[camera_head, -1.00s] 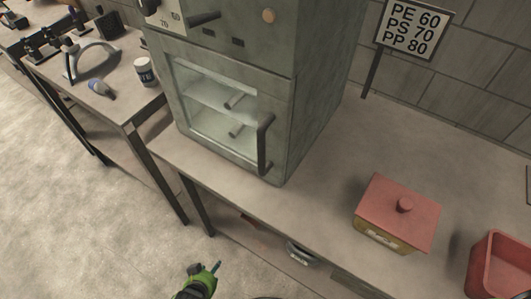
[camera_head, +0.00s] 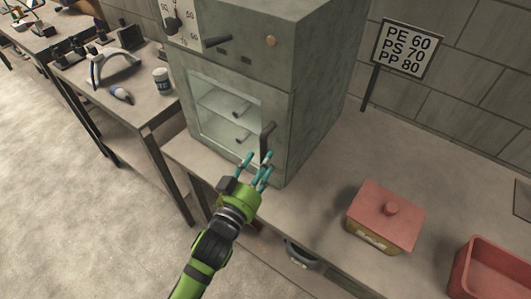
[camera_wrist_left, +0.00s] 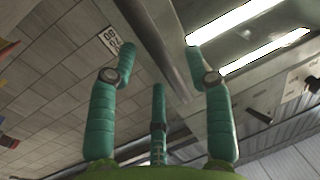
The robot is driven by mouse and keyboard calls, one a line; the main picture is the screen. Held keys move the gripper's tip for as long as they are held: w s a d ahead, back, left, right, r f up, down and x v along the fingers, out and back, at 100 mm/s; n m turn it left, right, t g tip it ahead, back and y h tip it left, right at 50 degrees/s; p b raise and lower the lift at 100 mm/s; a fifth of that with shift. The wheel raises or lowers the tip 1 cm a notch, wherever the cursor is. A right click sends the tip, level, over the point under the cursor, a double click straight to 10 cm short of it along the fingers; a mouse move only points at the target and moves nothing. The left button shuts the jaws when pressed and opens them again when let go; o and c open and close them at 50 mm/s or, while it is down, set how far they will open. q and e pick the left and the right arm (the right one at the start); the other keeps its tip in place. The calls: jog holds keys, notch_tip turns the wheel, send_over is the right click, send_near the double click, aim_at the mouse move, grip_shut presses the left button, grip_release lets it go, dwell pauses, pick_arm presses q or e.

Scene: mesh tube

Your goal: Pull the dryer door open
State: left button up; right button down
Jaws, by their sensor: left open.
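The dryer (camera_head: 305,95) is a tall grey-green box on the bench. Its door (camera_head: 225,112) is shut, with a clear window showing shelves inside. A dark vertical handle (camera_head: 266,138) is on the door's right side. My left gripper (camera_head: 256,167), green with teal fingers, is open and empty in front of the door's lower right, by the handle's lower end. The fingers hide part of the handle and door corner. In the left wrist view the fingers (camera_wrist_left: 160,75) are spread, with a grey bar, seemingly the handle, running between them. I cannot tell whether they touch it.
A red-lidded box (camera_head: 385,215) and a red bin (camera_head: 490,270) stand on the bench to the right. A sign (camera_head: 407,47) stands behind. A side table (camera_head: 150,105) with tools and a white jar (camera_head: 161,80) is at left.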

pick_arm(q)
jog(key=shift+x, duration=1.4)
grip_shut()
